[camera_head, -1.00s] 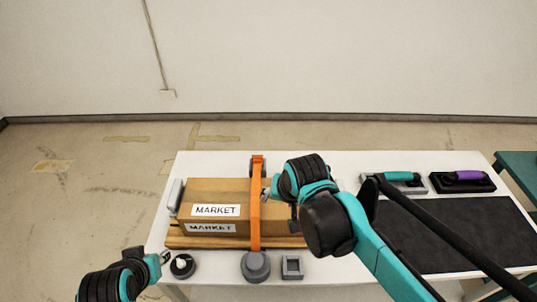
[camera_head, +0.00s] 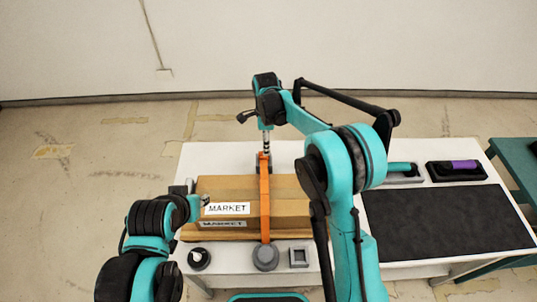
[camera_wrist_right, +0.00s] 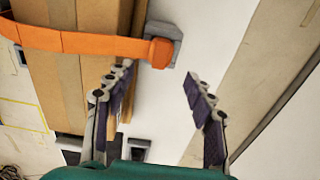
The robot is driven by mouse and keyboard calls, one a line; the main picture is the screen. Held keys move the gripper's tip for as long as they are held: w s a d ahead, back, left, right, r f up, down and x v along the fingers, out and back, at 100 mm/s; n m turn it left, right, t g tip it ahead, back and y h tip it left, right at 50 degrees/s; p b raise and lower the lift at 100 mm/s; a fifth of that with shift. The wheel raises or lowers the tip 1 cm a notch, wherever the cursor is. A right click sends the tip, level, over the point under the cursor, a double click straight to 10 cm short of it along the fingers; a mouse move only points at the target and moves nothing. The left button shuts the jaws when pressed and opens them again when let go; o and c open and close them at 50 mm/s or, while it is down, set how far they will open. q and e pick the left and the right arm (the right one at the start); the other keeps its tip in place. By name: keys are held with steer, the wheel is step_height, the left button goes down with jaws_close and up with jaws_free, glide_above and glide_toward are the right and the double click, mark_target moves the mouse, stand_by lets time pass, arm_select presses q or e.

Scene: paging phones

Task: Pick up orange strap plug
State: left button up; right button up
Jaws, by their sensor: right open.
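The orange strap (camera_head: 265,205) runs across the cardboard box (camera_head: 292,190) from front to back. Its orange plug (camera_wrist_right: 160,52) is the thicker end block, lying by a grey holder (camera_wrist_right: 166,30); whether it is seated in it I cannot tell. In the head view the plug end (camera_head: 263,158) is at the table's far edge. My right gripper (camera_wrist_right: 160,80) is open and empty, pointing down, with the plug just beyond its fingertips and between them in the picture. It also shows in the head view (camera_head: 266,145). My left gripper (camera_head: 199,198) is beside the box's left end; its jaws are unclear.
The box carries MARKET labels and rests on boards on the white table (camera_head: 330,262). A round grey piece (camera_head: 265,257), a square grey socket (camera_head: 299,257) and a dark round knob (camera_head: 199,258) stand in front. Purple (camera_head: 460,164) and teal-handled (camera_head: 402,168) items and a black mat (camera_head: 440,222) are right.

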mark_target(264, 159)
step_height(264, 159, down, 2)
steer(key=shift+f, duration=0.1)
steer(key=f, duration=0.2)
steer(key=a+f+b, duration=0.1)
steer(key=f, duration=0.2)
jaws_close()
